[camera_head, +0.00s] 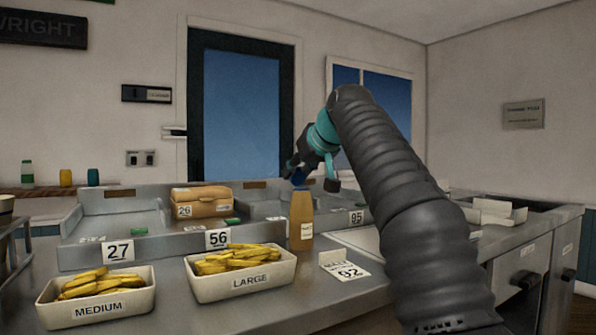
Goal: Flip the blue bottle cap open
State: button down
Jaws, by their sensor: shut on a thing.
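A tan bottle (301,224) with a pale label stands upright on the steel counter, right of the box marked LARGE. Its blue cap (299,177) shows small and dark at the top of the bottle, partly covered by my gripper. My gripper (300,176) comes in from the upper right at the bottle's top and is shut on the blue cap. The cap looks tilted, but its hinge and the bottle's mouth are too small and hidden to tell how far it is open.
White boxes of yellow fries marked MEDIUM (97,297) and LARGE (242,285) stand at the front left. A card marked 92 (345,265) lies right of the bottle. Steel trays (120,250) with a brown box (201,200) stand behind.

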jog(key=shift+f, duration=0.1)
jog(key=c, duration=0.8)
grip_release()
jog(key=shift+s, duration=0.1)
jog(key=v, duration=1.2)
